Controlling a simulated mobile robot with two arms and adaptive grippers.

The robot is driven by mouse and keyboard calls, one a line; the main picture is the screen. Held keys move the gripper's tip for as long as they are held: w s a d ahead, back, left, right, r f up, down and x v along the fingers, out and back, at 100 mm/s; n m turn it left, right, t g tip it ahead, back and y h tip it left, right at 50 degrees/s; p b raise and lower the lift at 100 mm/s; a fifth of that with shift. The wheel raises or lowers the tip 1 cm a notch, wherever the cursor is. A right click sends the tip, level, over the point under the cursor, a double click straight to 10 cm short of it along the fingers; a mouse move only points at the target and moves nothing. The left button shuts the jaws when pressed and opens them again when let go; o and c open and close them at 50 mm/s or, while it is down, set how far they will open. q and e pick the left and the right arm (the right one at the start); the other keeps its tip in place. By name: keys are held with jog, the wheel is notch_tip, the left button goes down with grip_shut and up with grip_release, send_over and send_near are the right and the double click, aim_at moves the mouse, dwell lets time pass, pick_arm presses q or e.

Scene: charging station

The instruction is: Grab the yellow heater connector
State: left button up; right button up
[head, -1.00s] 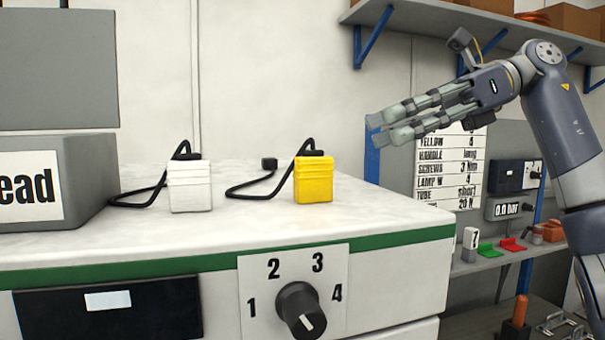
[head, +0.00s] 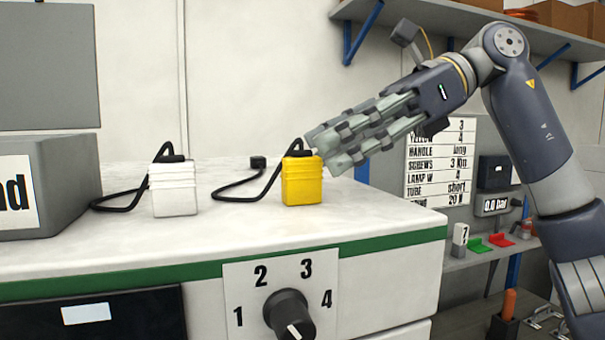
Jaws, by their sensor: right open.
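The yellow heater connector (head: 302,184) stands upright on the white worktop, with a black plug part and black cable at its top. My right gripper (head: 322,158) is open, its fingertips pointing left and down at the connector's upper right edge. In the picture the tips overlap or nearly meet that edge; I cannot tell whether they touch. Nothing is between the fingers that I can see. My left gripper is not in view.
A white connector (head: 173,191) with a black cable stands to the left on the worktop (head: 130,247). A grey box (head: 68,180) is at far left. A black dial (head: 290,312) is on the front panel. A shelf (head: 450,25) hangs above my right arm.

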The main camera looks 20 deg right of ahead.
aim_at(301, 176)
jog(key=shift+x, duration=1)
jog(key=shift+a, duration=0.35)
jog(key=shift+d, duration=0.1)
jog(key=shift+c, duration=1)
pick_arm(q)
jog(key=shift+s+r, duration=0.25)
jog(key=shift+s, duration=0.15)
pick_arm(e)
grip_shut()
